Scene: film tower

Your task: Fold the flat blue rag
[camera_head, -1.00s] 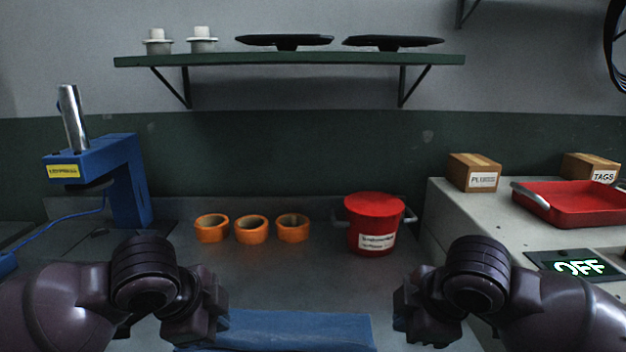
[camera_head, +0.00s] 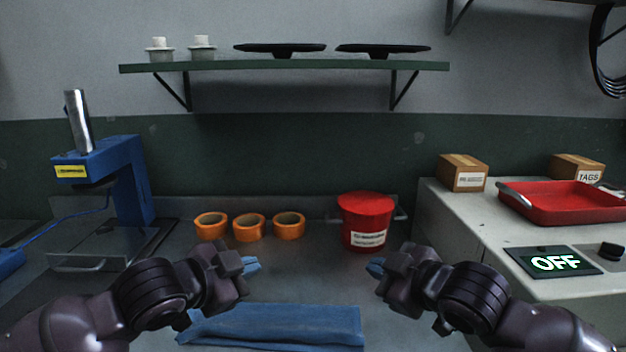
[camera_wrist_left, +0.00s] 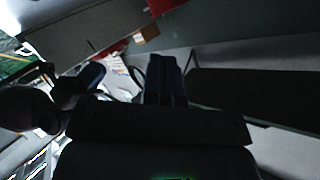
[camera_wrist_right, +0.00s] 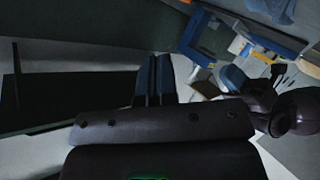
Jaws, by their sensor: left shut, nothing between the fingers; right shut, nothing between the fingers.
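The blue rag (camera_head: 285,324) lies on the grey bench at the bottom middle of the head view. It shows as a long, narrow strip with edges running along its length; I cannot tell how many layers it has. My left gripper (camera_head: 253,265) is beyond and above the rag's left part, its blue fingertips shut and empty. My right gripper (camera_head: 374,267) is beyond the rag's right end, also shut and empty. Neither touches the rag. The closed fingers also show in the left wrist view (camera_wrist_left: 164,80) and the right wrist view (camera_wrist_right: 153,80).
Several things stand behind: orange rings (camera_head: 249,227), a red lidded pot (camera_head: 366,222) and a blue press (camera_head: 125,180) at left. A raised counter (camera_head: 470,225) at right holds a red tray (camera_head: 565,203) and boxes (camera_head: 462,173). The bench between my grippers is clear.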

